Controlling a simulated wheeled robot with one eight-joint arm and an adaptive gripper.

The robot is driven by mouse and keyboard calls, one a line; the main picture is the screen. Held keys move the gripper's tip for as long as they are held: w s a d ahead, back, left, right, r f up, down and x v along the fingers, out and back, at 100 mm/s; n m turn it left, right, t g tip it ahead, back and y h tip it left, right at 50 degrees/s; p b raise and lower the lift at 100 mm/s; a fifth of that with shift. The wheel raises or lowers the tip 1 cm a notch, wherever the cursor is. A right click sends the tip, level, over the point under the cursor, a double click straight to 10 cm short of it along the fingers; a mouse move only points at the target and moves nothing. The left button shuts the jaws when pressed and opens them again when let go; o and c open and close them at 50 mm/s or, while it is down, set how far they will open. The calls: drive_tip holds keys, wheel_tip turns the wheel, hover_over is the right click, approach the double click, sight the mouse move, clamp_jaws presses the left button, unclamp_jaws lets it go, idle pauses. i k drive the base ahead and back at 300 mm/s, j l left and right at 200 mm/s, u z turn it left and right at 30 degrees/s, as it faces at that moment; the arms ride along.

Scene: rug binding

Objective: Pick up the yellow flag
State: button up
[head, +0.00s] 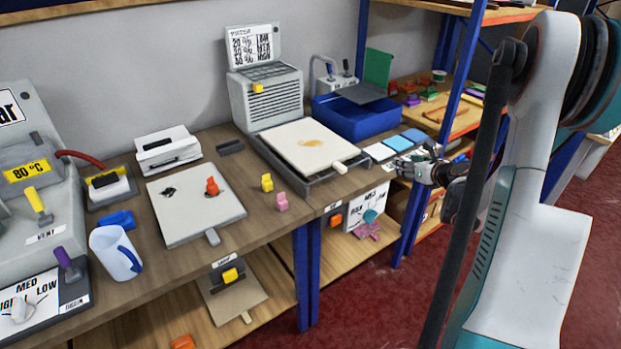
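A small yellow piece (267,182) stands on the wooden table, right of a pale square board (180,222); it may be the flag, but it is too small to be sure. Another yellow piece (230,275) is on the lower shelf, by a labelled board. My gripper (398,166) is at the table's right end, close to the blue tiles (410,135) and well right of both yellow pieces. Its fingers are small and I cannot tell whether they are open or shut.
A pink piece (281,203) stands just in front of the upper yellow one. An orange-red piece (211,186) is on the pale board. A jug (112,252) stands left. A press (310,146) and blue bin (352,117) stand behind. Red floor (345,305) is clear in front.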

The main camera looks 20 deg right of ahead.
sight(267, 185)
drive_tip(key=j+z, duration=0.35)
drive_tip(key=k+j+z, duration=0.1)
drive_tip(key=j+z, duration=0.25)
drive_tip(key=j, duration=0.15)
drive_tip(key=k+j+z, duration=0.1)
drive_tip(key=j+z, duration=0.25)
drive_tip(key=k+j+z, duration=0.15)
drive_tip(key=j+z, duration=0.2)
drive_tip(key=j, duration=0.15)
